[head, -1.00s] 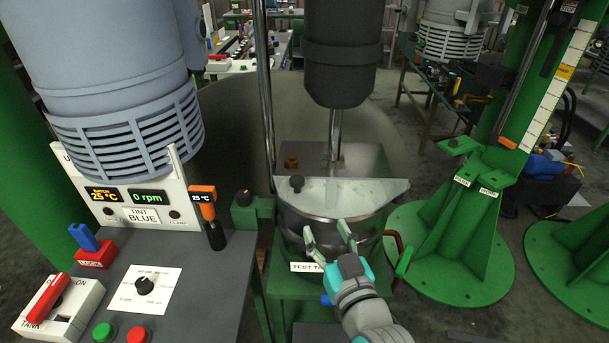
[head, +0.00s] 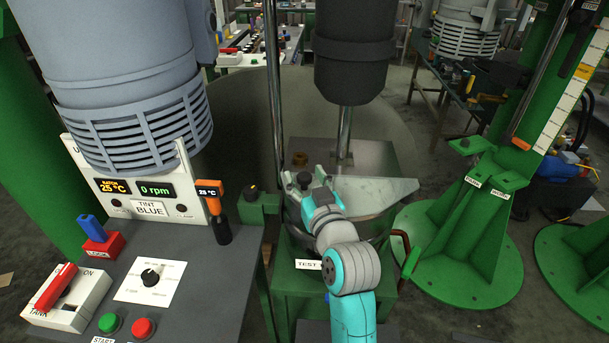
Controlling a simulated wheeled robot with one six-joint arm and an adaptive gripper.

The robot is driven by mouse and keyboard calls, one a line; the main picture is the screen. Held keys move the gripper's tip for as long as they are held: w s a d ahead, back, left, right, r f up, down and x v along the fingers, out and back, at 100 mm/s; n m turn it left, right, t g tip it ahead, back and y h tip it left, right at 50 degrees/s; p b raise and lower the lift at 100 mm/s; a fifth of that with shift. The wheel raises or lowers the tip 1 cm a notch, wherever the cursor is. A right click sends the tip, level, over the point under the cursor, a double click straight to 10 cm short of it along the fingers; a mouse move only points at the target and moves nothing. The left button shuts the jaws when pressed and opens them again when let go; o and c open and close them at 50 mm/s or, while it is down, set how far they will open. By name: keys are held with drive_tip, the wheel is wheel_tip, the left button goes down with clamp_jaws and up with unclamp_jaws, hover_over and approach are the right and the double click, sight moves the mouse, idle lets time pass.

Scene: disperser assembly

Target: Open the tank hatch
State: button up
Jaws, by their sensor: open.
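The test tank (head: 372,228) is a metal pot below the mixer shaft, with a white label partly covered by my arm. Its hatch (head: 385,189) is a pale, flat half-lid that lies level across the front of the tank's top. A black knob (head: 304,179) stands on the hatch's left end. My gripper (head: 304,183) is open, with its fingers at the knob, one on either side as far as I can see. My wrist hides part of the hatch and the tank front, and contact with the knob cannot be told.
A dark mixer head (head: 352,75) and its shaft stand right behind the hatch. A control panel (head: 190,275) with switches and an orange-handled probe (head: 211,200) is at the left. A green column (head: 480,220) stands at the right. A red handle (head: 402,248) is at the tank's right.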

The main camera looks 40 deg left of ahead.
drive_tip(key=shift+w+a, duration=0.3)
drive_tip(key=shift+a, duration=0.05)
clamp_jaws()
drive_tip(key=shift+s, duration=0.1)
